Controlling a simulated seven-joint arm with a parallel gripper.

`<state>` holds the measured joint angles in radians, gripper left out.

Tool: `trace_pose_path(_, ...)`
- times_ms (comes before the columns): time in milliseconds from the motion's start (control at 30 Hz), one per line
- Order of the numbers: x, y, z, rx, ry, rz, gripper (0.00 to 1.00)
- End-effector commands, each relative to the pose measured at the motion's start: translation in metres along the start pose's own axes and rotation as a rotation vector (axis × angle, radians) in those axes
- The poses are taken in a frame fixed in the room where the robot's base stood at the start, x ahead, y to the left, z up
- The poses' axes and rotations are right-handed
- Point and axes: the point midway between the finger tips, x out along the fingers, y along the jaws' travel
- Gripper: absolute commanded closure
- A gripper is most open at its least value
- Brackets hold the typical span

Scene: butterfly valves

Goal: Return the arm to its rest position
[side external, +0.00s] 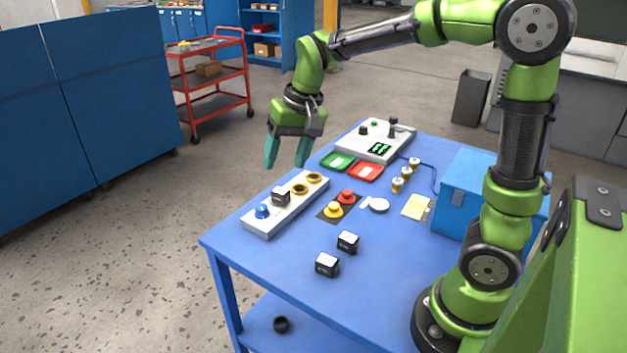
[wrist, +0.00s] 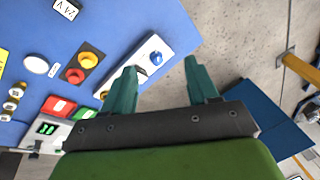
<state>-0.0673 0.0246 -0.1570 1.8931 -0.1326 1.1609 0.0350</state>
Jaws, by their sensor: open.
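My green arm reaches from the right over the far-left part of the blue table (side external: 300,300). My gripper (side external: 287,165) hangs pointing down above the table's far edge, beside the white panel (side external: 263,225). Its teal fingers are apart with nothing between them, and this also shows in the wrist view (wrist: 163,75), where bare floor lies between and beyond the fingertips. The panel carries a blue knob (side external: 262,211), a black block (side external: 281,196) and two yellow-ringed openings (side external: 300,189). In the wrist view the gripper partly hides the panel.
Red and yellow buttons (side external: 346,197), green and red trays (side external: 366,171), a grey device (side external: 375,140) and a blue box (side external: 480,190) are also on the table. A red cart (side external: 210,80) and blue cabinets (side external: 80,90) stand beyond.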

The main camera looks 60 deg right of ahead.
Motion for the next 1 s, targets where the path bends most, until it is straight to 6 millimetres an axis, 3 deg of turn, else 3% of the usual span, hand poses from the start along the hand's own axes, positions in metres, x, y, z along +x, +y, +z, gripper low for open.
trace_pose_path(33,-0.01,0.004,0.019,-0.026,0.029,-0.032,0.41)
trace_pose_path(200,-0.028,0.015,0.078,-0.112,0.13,-0.114,0.41)
trace_pose_path(400,-0.036,0.031,0.129,-0.172,0.24,-0.171,0.41)
trace_pose_path(533,-0.043,0.035,0.142,-0.185,0.284,-0.19,0.41)
trace_pose_path(1000,-0.051,0.034,0.142,-0.188,0.316,-0.203,0.41)
